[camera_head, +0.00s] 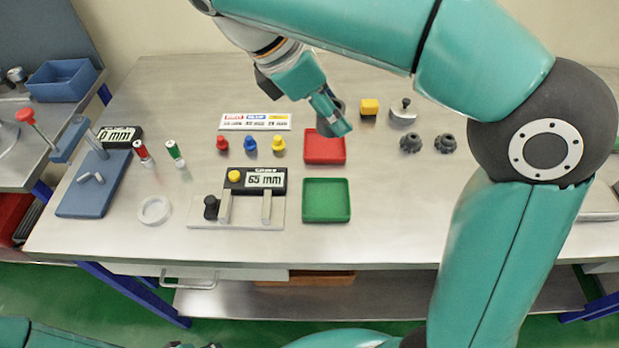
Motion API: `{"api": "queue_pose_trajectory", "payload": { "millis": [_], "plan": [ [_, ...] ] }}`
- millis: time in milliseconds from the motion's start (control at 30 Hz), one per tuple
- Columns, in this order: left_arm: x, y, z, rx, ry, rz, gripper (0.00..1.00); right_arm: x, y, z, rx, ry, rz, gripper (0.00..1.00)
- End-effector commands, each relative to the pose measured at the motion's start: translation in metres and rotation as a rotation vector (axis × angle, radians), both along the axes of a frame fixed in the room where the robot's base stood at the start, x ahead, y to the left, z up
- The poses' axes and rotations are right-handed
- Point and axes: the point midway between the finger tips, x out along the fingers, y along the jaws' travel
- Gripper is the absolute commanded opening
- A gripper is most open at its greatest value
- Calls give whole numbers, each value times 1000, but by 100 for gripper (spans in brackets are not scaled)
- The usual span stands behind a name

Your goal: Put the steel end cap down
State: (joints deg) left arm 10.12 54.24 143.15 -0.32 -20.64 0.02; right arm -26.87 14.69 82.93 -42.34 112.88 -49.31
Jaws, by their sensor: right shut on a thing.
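My right gripper (334,116) reaches in from the top, over the red tray (325,152). It is shut on a dark grey round part, the steel end cap (338,105), which is mostly hidden behind the fingers. The cap appears at the far edge of the red tray; I cannot tell whether it touches the tray or hangs above it. The green tray (326,201) in front is empty. My left gripper is not in view.
A gauge block with a 65 mm display (265,180) stands left of the green tray. Red, blue and yellow knobs (250,145) stand behind it. The front right tabletop is clear.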

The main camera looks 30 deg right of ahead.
Motion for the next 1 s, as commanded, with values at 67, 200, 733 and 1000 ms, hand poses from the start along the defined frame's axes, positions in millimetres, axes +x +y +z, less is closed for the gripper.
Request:
{"api": "queue_pose_trajectory", "payload": {
  "millis": [67, 200, 733, 1000],
  "plan": [
    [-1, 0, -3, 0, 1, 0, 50, -2, -1, -6, -1, 3, 7, 0],
    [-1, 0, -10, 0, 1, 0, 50, -1, 0, -33, -2, 5, 14, 0],
    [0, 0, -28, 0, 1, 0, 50, 3, 5, -150, -2, 3, 25, 0],
    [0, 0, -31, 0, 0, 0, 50, 3, 5, -174, -1, 5, 26, 0]
  ]
}}
